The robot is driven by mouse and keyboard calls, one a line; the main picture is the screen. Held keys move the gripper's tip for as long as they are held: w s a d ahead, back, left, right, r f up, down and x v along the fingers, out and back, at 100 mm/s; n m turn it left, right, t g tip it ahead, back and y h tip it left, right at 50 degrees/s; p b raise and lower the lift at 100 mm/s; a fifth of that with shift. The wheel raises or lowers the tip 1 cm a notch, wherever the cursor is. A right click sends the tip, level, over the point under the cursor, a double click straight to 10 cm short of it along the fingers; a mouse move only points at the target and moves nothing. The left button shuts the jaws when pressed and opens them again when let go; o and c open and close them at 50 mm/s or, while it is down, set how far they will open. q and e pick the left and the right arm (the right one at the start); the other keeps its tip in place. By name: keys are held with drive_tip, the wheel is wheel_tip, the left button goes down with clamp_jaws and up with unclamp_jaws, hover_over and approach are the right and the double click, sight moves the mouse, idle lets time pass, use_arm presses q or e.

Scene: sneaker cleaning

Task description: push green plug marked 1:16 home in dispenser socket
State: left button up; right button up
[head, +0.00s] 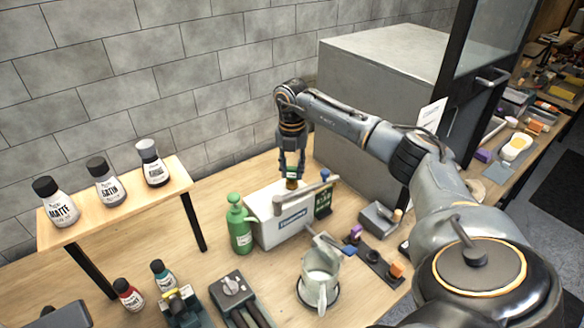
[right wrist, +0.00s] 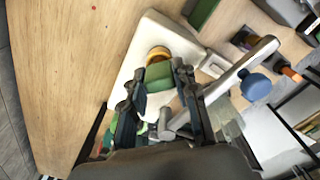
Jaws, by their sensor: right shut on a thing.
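The white dispenser (head: 268,229) with a blue label stands on the workbench. My right gripper (head: 291,172) points down over its top and is shut on the green plug (head: 292,168). An orange-brown ring shows just below the plug, at the dispenser's top. In the right wrist view, the fingers hold the green plug (right wrist: 160,76) beside the orange ring (right wrist: 158,54) on the white dispenser top (right wrist: 138,58). The plug's marking is not legible, and I cannot tell how deep it sits. My left gripper is not in view.
A grey lever (head: 306,191) crosses the dispenser top. A green bottle (head: 240,226) stands left of it, and a clear jug (head: 318,277) in front. Coloured plugs, including an orange one (head: 397,269), lie to the right. A large grey box (head: 370,110) stands behind.

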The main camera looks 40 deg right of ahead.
sight(292, 168)
drive_tip(key=shift+f, duration=0.15)
drive_tip(key=o, duration=1.1)
drive_tip(key=shift+o, duration=0.2)
wheel_tip(292, 168, up, 12)
